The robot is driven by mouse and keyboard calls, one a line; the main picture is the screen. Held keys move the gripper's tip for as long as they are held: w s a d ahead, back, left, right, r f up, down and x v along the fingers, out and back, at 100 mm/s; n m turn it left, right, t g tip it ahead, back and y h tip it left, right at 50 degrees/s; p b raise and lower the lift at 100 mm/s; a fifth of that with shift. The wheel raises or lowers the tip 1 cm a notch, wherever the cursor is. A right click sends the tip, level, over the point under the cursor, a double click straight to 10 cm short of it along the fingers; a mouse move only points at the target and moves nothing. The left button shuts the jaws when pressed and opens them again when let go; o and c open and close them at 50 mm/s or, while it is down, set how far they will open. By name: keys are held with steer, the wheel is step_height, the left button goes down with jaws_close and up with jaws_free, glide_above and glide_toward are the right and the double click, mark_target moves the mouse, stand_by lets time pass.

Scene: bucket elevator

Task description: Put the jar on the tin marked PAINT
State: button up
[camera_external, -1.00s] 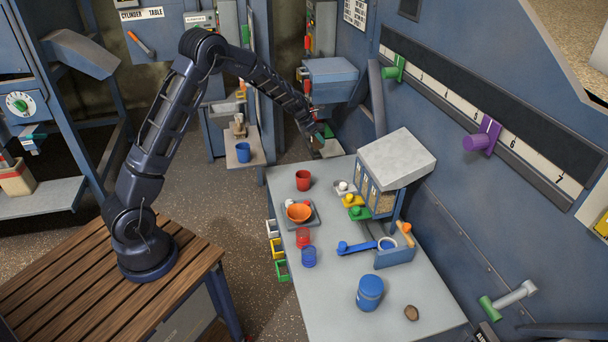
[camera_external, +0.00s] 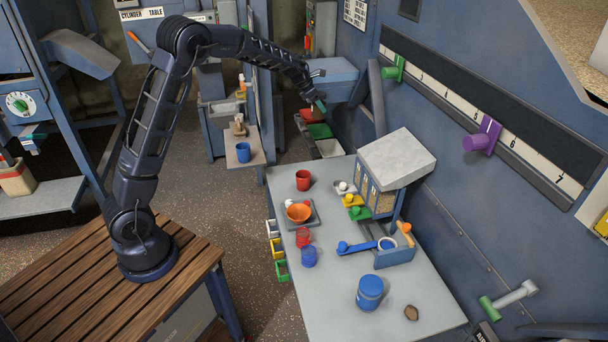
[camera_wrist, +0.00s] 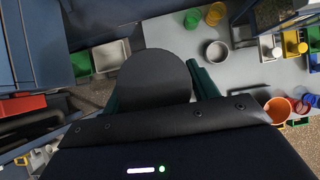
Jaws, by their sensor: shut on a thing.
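My gripper (camera_external: 320,104) is high over the bins beyond the far end of the grey table. In the wrist view its green fingers (camera_wrist: 158,92) are shut on a dark, round-ended thing (camera_wrist: 155,72). I cannot tell from its shape whether this is the jar, and it is not distinct in the external view. A blue, round, lidded container (camera_external: 370,293) stands upright at the near end of the table. No PAINT marking is readable in either view.
A red bin (camera_external: 312,115), a green bin (camera_external: 320,130) and a white bin (camera_external: 328,148) line up below my gripper. A wall stands close at right.

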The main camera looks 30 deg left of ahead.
step_height(320, 180, up, 8)
steer(key=shift+f, duration=0.1)
steer(key=s+d+m+g+h, duration=0.15)
steer(key=s+d+m, duration=0.45)
steer(key=d, duration=1)
steer(key=m+g, duration=0.7)
steer(key=m, duration=0.3)
glide_above(372, 284)
step_height(372, 284, down, 20)
steer(key=shift+y, duration=0.35)
steer(key=shift+f, duration=2.55)
steer(key=shift+f, duration=0.1)
